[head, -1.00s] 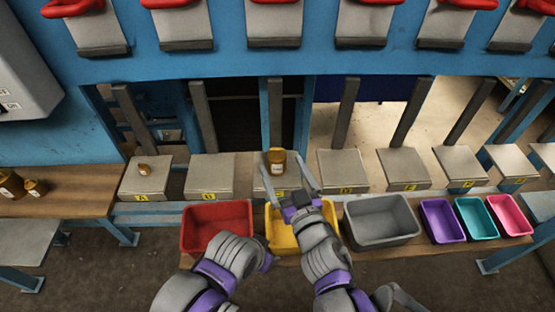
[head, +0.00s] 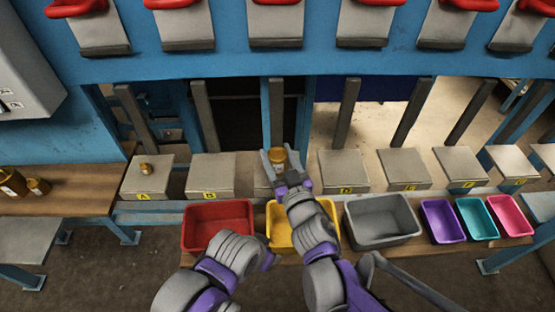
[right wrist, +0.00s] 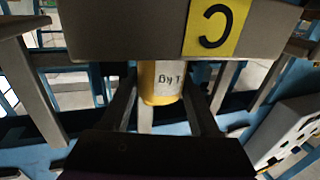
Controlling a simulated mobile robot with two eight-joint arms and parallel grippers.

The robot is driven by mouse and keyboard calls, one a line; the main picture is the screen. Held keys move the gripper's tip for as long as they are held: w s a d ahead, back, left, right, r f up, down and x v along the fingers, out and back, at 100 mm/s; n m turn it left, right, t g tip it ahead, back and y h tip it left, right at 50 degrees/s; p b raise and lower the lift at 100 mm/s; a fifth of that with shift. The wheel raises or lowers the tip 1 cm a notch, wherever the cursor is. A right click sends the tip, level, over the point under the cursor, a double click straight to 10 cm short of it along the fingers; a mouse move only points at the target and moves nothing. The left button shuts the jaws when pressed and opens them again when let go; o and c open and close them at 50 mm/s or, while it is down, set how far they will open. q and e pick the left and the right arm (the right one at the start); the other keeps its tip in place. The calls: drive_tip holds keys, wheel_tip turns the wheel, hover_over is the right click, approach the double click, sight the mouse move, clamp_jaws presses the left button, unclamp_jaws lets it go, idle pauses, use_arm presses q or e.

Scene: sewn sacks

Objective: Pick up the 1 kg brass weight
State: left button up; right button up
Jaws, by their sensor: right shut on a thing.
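The brass weight (head: 277,155) is a gold cylinder with a pale label, upright at the grey platform marked C (head: 260,185). My right gripper (head: 284,163) reaches it from the front and is shut on it, one finger on each side. In the right wrist view the weight (right wrist: 160,88) sits between the two dark fingers (right wrist: 160,104), its label upside down and reading "1 kg". I cannot tell whether its base still touches the platform.
A smaller brass weight (head: 147,169) stands on platform A (head: 143,185). More brass weights (head: 12,182) stand on the wooden table (head: 70,190) at left. Red (head: 217,226), yellow (head: 318,215) and grey bins (head: 380,220) stand below the platforms. Slanted grey posts rise behind the platforms.

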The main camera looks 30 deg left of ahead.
clamp_jaws()
